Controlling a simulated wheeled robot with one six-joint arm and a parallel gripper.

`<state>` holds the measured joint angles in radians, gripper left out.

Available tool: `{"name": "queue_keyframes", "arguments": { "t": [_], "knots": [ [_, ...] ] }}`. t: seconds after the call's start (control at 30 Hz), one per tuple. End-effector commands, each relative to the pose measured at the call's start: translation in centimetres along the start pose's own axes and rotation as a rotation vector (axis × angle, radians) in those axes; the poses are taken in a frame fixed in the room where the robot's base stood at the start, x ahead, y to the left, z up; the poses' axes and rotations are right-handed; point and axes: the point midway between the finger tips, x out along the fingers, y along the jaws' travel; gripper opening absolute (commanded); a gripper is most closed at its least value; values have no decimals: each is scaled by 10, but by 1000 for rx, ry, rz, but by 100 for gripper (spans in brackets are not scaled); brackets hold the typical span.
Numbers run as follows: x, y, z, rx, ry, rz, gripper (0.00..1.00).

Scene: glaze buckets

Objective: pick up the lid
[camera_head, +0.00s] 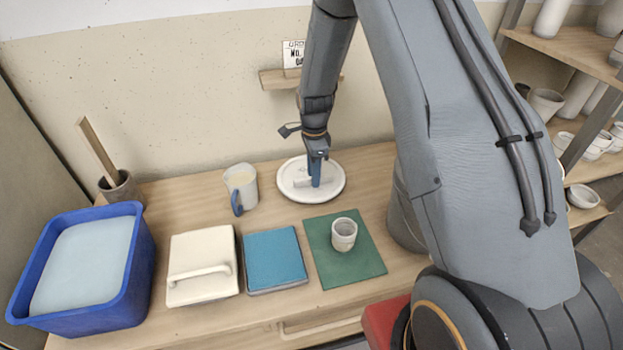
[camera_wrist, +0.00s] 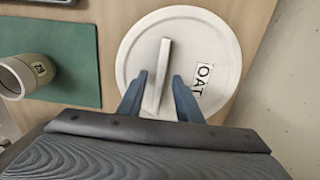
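A round off-white lid (camera_head: 330,182) with a straight bar handle lies at the back of the wooden table. In the wrist view the lid (camera_wrist: 137,42) bears a label reading "OAT" near its right side, and its bar handle (camera_wrist: 163,60) points up the picture. My gripper (camera_head: 316,184) is above the lid. In the wrist view my gripper (camera_wrist: 159,76) is open, with one blue finger on each side of the handle and a gap on both sides. A square cream piece (camera_head: 202,266) with a curved handle sits at the front left.
A blue tub (camera_head: 138,262) of pale liquid, a mug (camera_head: 241,186) and a blue square block (camera_head: 275,259) stand left of centre. A small cup (camera_head: 344,234) stands on a green mat (camera_head: 368,262). A wall shelf (camera_head: 275,79) is behind my arm.

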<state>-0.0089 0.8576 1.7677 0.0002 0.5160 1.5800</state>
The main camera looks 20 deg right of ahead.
Motion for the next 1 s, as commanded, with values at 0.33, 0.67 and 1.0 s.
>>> {"name": "queue_keyframes", "arguments": {
  "t": [0.33,0.67,1.0],
  "knots": [
    [4,0,0,0,0,0,32],
    [5,0,0,0,0,0,32],
    [5,0,0,0,0,0,0]
  ]
}}
